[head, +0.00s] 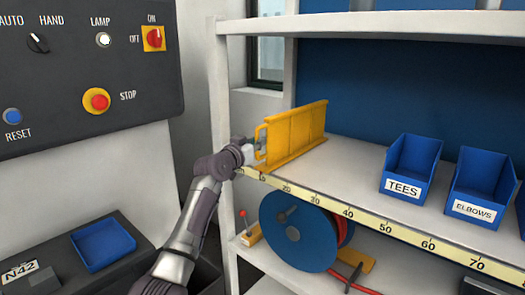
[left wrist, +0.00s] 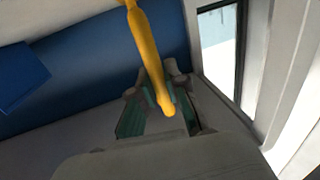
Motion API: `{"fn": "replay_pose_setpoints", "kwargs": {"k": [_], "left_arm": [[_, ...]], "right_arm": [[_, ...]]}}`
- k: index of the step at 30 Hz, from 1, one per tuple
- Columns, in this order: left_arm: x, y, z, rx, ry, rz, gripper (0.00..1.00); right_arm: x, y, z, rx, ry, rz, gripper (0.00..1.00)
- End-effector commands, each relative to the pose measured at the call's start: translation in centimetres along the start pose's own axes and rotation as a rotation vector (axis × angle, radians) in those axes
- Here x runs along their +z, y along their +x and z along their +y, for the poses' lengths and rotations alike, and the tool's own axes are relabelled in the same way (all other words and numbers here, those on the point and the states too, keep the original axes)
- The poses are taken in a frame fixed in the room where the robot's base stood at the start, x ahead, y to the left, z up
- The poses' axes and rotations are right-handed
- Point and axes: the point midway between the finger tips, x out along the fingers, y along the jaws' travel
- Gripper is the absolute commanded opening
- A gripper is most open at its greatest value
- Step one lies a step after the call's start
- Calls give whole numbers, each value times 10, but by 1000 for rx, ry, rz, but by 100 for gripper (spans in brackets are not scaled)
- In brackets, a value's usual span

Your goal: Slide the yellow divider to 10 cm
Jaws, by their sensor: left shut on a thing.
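The yellow divider (head: 298,132) stands upright on the shelf at its left end, with a handle at its front edge. My left gripper (head: 258,146) is at that handle and shut on it. In the left wrist view the divider (left wrist: 143,45) runs down between the two fingers of the left gripper (left wrist: 158,97). The scale strip (head: 350,212) along the shelf's front edge has marks from about 10 upward to the right. The divider's front foot is near the 10 mark; the exact reading is partly hidden by the gripper. My right gripper is not in view.
Blue bins labelled TEES (head: 410,165) and ELBOWS (head: 483,185) stand further right on the shelf. The shelf is clear between the divider and the TEES bin. A white upright post (head: 224,120) is just left of the divider. A blue reel (head: 298,232) is below.

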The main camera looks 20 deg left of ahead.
Motion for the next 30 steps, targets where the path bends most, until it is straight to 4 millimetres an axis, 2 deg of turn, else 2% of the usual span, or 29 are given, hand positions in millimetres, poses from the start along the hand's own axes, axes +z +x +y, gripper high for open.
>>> {"fn": "replay_pose_setpoints", "kwargs": {"k": [1,7,8,12,23,26,30], "left_arm": [[-3,-2,-8,-13,0,6,0],[-4,-2,-8,-14,1,7,0],[-4,-2,-8,-14,1,7,18],[-4,-2,-7,-13,1,6,39],[-2,-4,-5,-9,1,3,39],[-1,-12,-6,-9,1,3,39],[-1,-33,-6,-11,3,4,39]], "right_arm": [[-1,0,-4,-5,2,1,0],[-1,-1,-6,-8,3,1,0],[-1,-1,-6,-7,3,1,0],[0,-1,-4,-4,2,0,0],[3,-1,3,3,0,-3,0],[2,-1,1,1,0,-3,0],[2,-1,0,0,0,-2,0]]}}
